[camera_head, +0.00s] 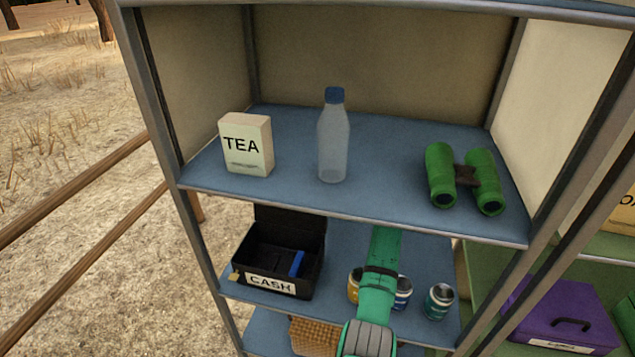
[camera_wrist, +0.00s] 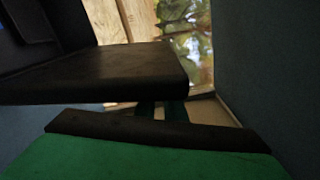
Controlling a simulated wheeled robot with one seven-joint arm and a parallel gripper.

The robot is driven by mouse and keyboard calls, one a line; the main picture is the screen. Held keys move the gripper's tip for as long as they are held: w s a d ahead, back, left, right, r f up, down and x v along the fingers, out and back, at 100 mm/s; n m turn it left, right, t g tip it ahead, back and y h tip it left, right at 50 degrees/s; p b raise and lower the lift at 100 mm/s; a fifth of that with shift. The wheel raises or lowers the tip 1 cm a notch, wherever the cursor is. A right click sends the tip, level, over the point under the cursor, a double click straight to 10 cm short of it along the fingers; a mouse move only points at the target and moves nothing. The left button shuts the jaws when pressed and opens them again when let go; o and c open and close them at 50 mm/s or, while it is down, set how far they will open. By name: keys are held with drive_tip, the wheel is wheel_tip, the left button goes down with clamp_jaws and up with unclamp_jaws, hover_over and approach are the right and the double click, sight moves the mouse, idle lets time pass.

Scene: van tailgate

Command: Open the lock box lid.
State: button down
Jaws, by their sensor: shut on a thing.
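The lock box (camera_head: 262,264) is a black box labelled CASH on the middle shelf in the head view. Its lid (camera_head: 290,222) stands raised at the back, with its top partly under the upper shelf's edge. A blue item (camera_head: 297,263) shows inside the open box. My green arm reaches in to the right of the box, and its end is hidden by the upper shelf in the head view. In the wrist view, my gripper (camera_wrist: 160,112) shows green and black close up against dark surfaces. It appears shut on the lid, though the grip itself is unclear.
The upper shelf (camera_head: 345,215) holds a tea box (camera_head: 245,144), a bottle (camera_head: 333,140) and green binoculars (camera_head: 465,180). Cans (camera_head: 439,301) stand close by my arm on the middle shelf. A wicker basket (camera_head: 315,336) is below. A purple case (camera_head: 563,318) stands at right.

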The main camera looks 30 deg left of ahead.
drive_tip(key=shift+w+r, duration=0.15)
drive_tip(key=shift+r, duration=0.05)
idle(0.3)
drive_tip(key=c, duration=2)
unclamp_jaws()
drive_tip(key=shift+o, duration=0.5)
drive_tip(key=shift+f, duration=0.1)
drive_tip(key=v, duration=1)
drive_tip(key=shift+d, duration=0.35)
drive_tip(key=shift+w, duration=0.1)
